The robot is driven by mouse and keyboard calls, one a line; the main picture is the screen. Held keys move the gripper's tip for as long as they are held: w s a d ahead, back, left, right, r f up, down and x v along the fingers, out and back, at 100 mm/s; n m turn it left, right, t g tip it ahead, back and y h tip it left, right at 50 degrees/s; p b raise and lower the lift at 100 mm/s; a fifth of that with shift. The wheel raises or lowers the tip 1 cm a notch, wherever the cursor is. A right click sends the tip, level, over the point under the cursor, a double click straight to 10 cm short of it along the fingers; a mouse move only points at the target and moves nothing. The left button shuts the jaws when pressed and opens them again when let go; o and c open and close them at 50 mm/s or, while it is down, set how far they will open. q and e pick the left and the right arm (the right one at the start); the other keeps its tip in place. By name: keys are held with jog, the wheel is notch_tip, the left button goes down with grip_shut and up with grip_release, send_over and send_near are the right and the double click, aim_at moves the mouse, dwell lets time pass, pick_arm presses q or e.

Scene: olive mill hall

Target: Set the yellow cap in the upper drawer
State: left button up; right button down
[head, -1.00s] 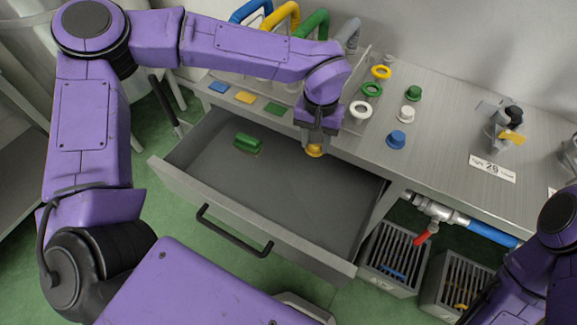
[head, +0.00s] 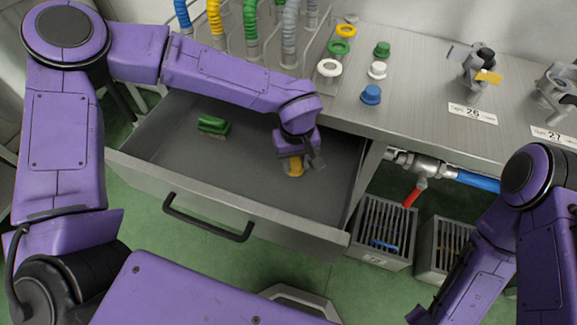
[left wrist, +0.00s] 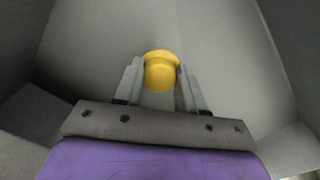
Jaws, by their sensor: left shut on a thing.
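The yellow cap (head: 294,167) is between the fingers of my left gripper (head: 297,163), which is shut on it. The cap also shows in the left wrist view (left wrist: 161,70), held between the two grey fingertips. The upper drawer (head: 180,190) is pulled open below the counter, and the gripper with the cap is inside its outline, toward the right. I cannot tell whether the cap touches the drawer floor. My right arm shows at the lower right, but its gripper cannot be made out.
A green brush (head: 213,126) lies in the drawer's left part. On the counter (head: 420,85) stand a blue cap (head: 371,95), a green cap (head: 382,48), a white cap (head: 377,70) and several rings. Grated crates (head: 385,235) stand below right. The drawer's middle floor is clear.

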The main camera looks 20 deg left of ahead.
aim_at(290, 177)
pick_arm(q)
jog(key=shift+w+a+f, duration=0.25)
jog(key=shift+a+f, duration=0.25)
jog(key=shift+f, duration=0.2)
jog(key=shift+w+a+f, duration=0.1)
jog(key=shift+a+f, duration=0.05)
jog(key=shift+f, duration=0.75)
jog(key=shift+a+f, duration=0.1)
jog(key=shift+f, duration=0.8)
jog(key=shift+f, duration=0.15)
jog(key=o, duration=1)
jog(key=shift+o, duration=0.2)
notch_tip(290, 177, up, 12)
jog(key=shift+r+p, duration=0.2)
jog(key=shift+p, duration=0.25)
